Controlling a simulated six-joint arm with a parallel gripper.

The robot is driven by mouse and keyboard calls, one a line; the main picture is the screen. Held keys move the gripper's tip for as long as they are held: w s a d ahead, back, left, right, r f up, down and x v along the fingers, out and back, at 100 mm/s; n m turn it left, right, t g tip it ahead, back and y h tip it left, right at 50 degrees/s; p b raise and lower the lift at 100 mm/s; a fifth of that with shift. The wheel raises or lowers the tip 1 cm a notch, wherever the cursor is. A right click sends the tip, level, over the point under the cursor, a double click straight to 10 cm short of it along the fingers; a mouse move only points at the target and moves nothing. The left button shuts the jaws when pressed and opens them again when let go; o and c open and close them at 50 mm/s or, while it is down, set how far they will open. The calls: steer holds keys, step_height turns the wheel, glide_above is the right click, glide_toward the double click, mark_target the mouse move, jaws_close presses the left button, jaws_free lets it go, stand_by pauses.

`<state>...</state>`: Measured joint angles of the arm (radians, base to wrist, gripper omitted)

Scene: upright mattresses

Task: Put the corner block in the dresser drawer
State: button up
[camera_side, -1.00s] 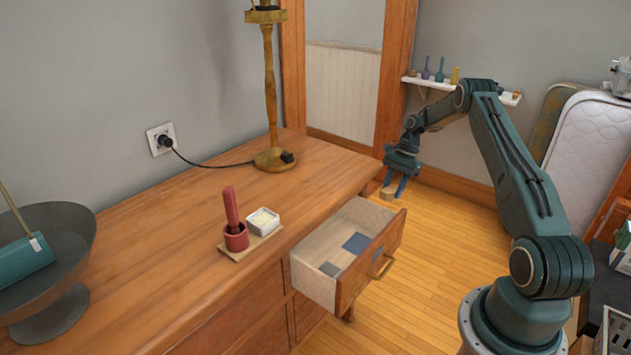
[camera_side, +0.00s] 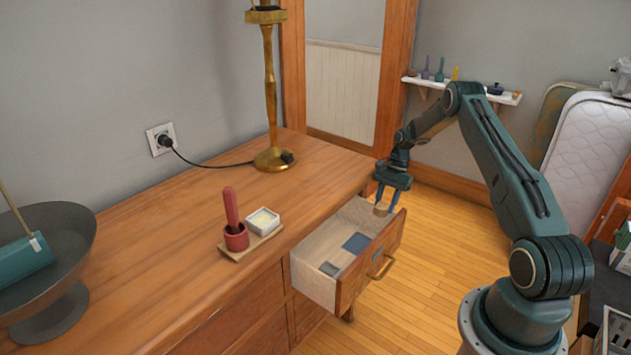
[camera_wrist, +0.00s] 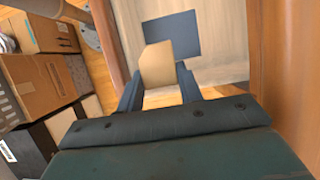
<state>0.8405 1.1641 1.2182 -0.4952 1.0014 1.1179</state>
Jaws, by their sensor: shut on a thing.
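The corner block (camera_side: 382,209) is a small tan wooden piece held between the fingers of my gripper (camera_side: 387,197). In the wrist view the block (camera_wrist: 157,66) shows between the two dark fingertips of my gripper (camera_wrist: 158,88). The dresser drawer (camera_side: 318,283) is pulled open at the dresser's right end. My gripper is shut on the block, over the drawer's far end near its front panel. In the wrist view the drawer floor (camera_wrist: 222,40) lies behind the block.
A wall shelf (camera_side: 430,84) holds small bottles. Boxes (camera_wrist: 35,85) show at left in the wrist view.

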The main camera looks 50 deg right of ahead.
steer(key=shift+f, duration=2.35)
steer(key=shift+f, duration=0.5)
steer(key=o, duration=1)
steer(key=shift+c, duration=1)
steer(key=shift+r, duration=0.15)
steer(key=shift+r, duration=1.35)
